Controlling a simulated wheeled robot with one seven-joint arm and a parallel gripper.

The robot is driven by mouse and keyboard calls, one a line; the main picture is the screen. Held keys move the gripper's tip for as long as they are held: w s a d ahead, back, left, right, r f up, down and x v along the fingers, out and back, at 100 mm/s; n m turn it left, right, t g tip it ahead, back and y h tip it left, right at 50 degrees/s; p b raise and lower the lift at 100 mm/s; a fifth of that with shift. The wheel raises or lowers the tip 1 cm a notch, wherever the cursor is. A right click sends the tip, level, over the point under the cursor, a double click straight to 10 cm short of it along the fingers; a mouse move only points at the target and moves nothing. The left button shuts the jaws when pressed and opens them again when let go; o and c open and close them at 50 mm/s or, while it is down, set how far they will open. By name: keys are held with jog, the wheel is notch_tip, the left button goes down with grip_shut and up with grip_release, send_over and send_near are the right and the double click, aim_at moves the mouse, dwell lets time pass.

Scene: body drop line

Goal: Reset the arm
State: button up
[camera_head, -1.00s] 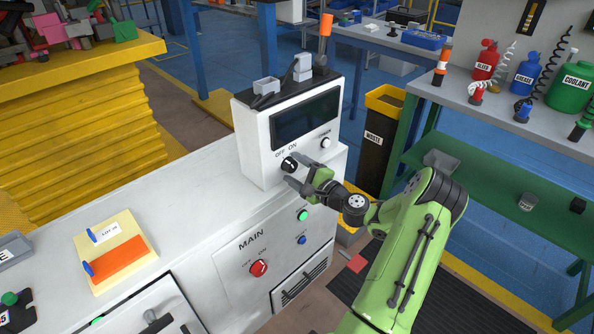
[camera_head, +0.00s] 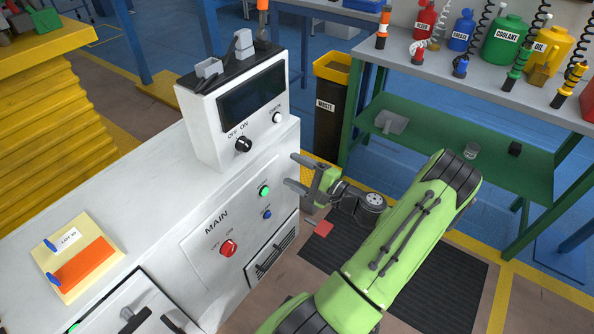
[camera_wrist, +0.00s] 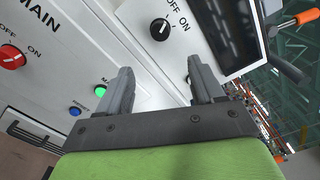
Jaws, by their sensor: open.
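My gripper (camera_head: 297,174) is open and empty. It hangs in the air to the right of the white console's front face, pointing left toward it. In the wrist view its two fingers (camera_wrist: 160,92) are spread apart with nothing between them. The black OFF/ON knob (camera_head: 243,145) on the upper console (camera_head: 215,130) is apart from the fingers; it also shows in the wrist view (camera_wrist: 160,28). My green arm reaches up from the bottom of the head view and bends back toward the console.
The lower panel has a red MAIN knob (camera_head: 228,248), a green button (camera_head: 264,190) and a blue button (camera_head: 267,214). A black waste bin (camera_head: 328,125) stands behind my gripper. A green-framed bench (camera_head: 440,135) with bottles is at right. A dark floor mat (camera_head: 440,285) lies below my arm.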

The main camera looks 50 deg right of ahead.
dwell(0.3)
jog(key=w+a+r+n+g+y, duration=0.2)
jog(key=a+n+g, duration=0.5)
jog(key=a, duration=0.5)
jog(key=w+a+r+n+g+y, duration=0.25)
jog(key=a+n+g, duration=0.35)
jog(key=a+n, duration=0.45)
jog(key=s+a+r+n+h, duration=0.3)
jog(key=s+a+r, duration=0.15)
jog(key=s, duration=0.25)
jog(key=s+a+r+n+h, duration=0.2)
jog(key=s+a+r, duration=0.25)
jog(key=s, duration=0.25)
notch_tip(320, 180, up, 13)
jog(key=p, duration=1.2)
jog(key=shift+s+d+t, duration=0.3)
jog(key=shift+s+d, duration=0.05)
jog(key=shift+r, duration=0.1)
